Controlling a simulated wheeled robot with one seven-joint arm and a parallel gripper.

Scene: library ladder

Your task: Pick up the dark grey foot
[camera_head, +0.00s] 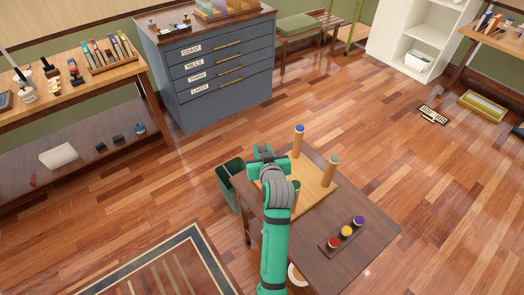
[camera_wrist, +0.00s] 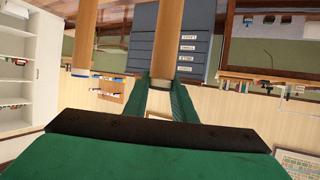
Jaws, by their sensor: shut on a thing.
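My gripper (camera_head: 263,160) is at the left end of a pale wooden board (camera_head: 318,193) with upright wooden posts on it. In the wrist view, which is upside down, my green fingers (camera_wrist: 165,92) are closed on either side of the dark grey foot (camera_wrist: 162,81), a thin dark band at the end of one post. The foot still appears to sit on that post. A post with a blue cap (camera_head: 299,128) stands beside it, and another with a greyish cap (camera_head: 334,158) stands to the right. My arm hides the held foot in the head view.
The board lies on a brown table (camera_head: 365,245). A small dark tray (camera_head: 343,236) with red, yellow and purple pieces lies on its right part. A green bin (camera_head: 231,182) is on the floor to the left. A blue-grey drawer cabinet (camera_head: 215,75) stands behind; floor between is clear.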

